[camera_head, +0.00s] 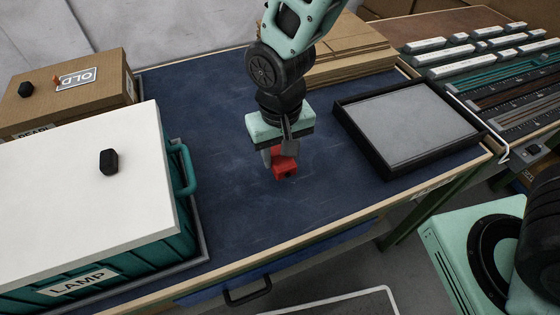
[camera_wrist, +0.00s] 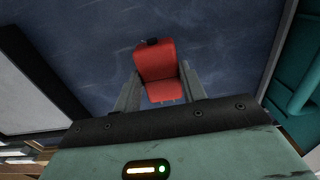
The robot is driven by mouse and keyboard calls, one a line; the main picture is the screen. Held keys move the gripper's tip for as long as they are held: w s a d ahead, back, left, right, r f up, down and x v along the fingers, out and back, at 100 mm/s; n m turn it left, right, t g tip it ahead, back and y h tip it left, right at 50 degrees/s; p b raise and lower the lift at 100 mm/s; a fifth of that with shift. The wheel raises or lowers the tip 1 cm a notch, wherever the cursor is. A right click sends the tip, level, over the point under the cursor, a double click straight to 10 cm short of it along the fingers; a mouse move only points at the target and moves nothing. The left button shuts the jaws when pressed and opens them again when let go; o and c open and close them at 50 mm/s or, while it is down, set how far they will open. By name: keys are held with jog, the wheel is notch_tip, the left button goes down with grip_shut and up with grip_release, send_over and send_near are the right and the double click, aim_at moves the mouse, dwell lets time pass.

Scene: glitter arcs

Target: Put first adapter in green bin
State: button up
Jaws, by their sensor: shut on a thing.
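A small red block-like piece, which looks like the adapter (camera_head: 285,168), is between the two fingers of my gripper (camera_head: 280,156), over the blue mat. In the wrist view the red adapter (camera_wrist: 158,66) has a small dark part at its far end, and both fingers press its sides. I cannot tell whether it touches the mat. The green bin (camera_head: 188,222) stands at the left, teal with a side handle and a LAMP label. A flat white top (camera_head: 60,175) with a black knob-like piece covers it, so its inside is hidden.
A cardboard box (camera_head: 115,92) marked OLD stands behind the bin. A black-rimmed grey tray (camera_head: 400,125) lies right of my gripper, with stacked brown boards (camera_head: 345,50) behind. The blue mat (camera_head: 235,190) between bin and tray is clear.

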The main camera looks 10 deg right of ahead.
aim_at(280, 166)
jog(key=shift+f, duration=2.3)
jog(key=shift+f, duration=0.15)
jog(key=o, duration=1)
